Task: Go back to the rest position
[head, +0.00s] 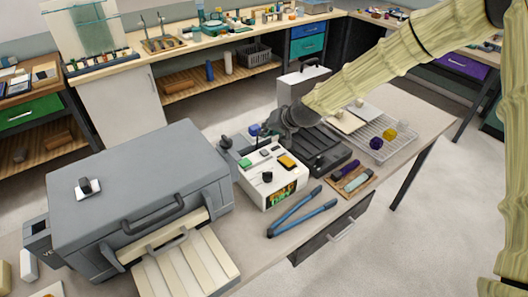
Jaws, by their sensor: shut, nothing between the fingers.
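My arm comes in from the right, with pale, wood-like links. My gripper (268,130) is dark and small in the head view, above the back of the white control box (275,172). It is shut with nothing seen in it. A blue ball-like knob (254,129) shows close beside the fingertips; I cannot tell whether they touch. The gripper body partly hides the black ribbed unit (318,148) behind it. No glass rod can be made out.
A large grey machine (140,195) fills the bench's left. Blue-handled pliers (300,212) lie at the front edge. A white case (302,84) stands behind. Floor is clear at lower right.

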